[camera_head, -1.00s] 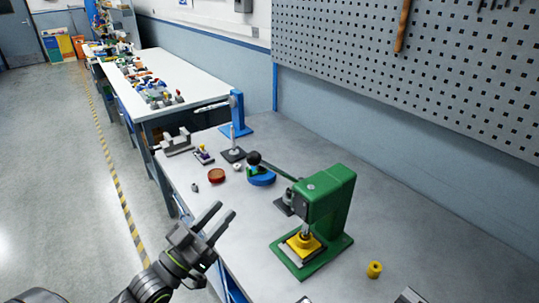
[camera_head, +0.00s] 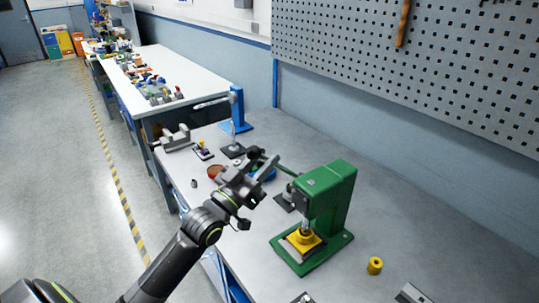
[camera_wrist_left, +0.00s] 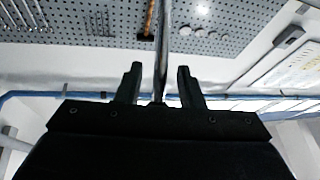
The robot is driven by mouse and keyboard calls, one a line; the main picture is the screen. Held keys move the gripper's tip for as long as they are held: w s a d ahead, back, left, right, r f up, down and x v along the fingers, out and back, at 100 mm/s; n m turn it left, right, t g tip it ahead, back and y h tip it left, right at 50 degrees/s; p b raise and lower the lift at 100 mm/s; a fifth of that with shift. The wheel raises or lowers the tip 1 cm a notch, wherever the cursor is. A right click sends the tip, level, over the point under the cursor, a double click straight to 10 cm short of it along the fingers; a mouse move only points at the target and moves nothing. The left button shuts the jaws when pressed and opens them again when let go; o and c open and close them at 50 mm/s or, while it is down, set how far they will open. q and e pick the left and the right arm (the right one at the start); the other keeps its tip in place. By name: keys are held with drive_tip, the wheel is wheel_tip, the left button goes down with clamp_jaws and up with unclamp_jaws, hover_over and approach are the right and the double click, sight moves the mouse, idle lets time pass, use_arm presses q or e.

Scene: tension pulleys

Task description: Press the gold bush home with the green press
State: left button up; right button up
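The green press (camera_head: 335,195) stands on the bench with its ram down over a yellow block (camera_head: 303,240) on its base. A gold bush is not clearly distinguishable there. A yellow cylinder with a hole (camera_head: 375,265) stands apart to the right of the press. The press lever (camera_head: 287,170) points left and ends in a black knob (camera_head: 255,153). My left gripper (camera_head: 264,164) is at the lever's knob end, fingers apart. In the left wrist view, a metal rod (camera_wrist_left: 161,50) shows between the open fingers (camera_wrist_left: 158,80); contact cannot be told. My right gripper is not in view.
A blue stand (camera_head: 236,110), a grey vice-like block (camera_head: 174,139) and a red-brown round part (camera_head: 215,171) are at the bench's far left. A blue round part is partly hidden behind my gripper. Bench surface right of the press is mostly clear.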

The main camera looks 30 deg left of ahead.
use_arm(q)
drive_tip(key=shift+x, duration=1.3)
clamp_jaws()
